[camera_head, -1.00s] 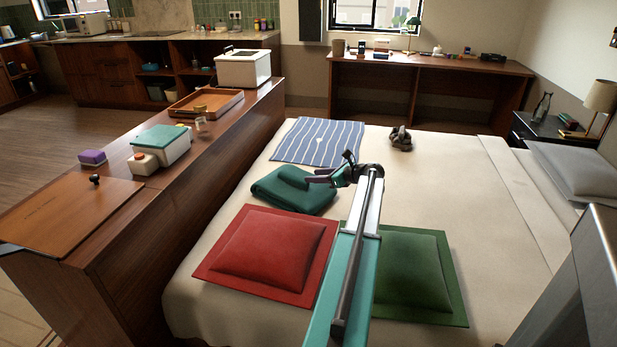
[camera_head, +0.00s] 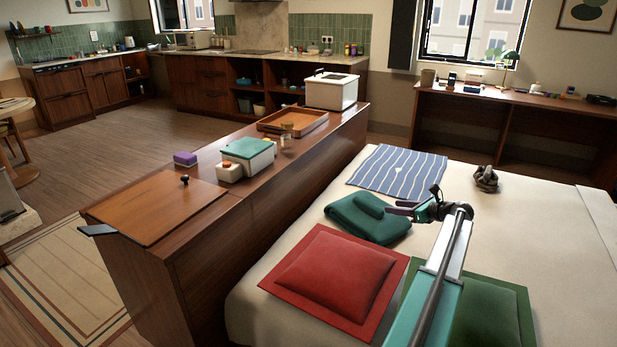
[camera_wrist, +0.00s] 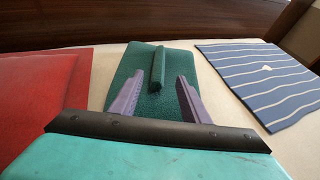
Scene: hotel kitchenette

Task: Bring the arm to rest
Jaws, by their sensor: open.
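My arm reaches out over the bed (camera_head: 515,212). The gap between fingers and towel is hard to judge.
A red cushion (camera_head: 335,272) and a green cushion (camera_head: 490,310) lie near my arm. A striped blue cloth (camera_head: 398,170) and a small dark object (camera_head: 486,179) lie farther back. A wooden counter (camera_head: 330,155) with boxes and a tray (camera_head: 295,120) stands left. Floor beyond it is open.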

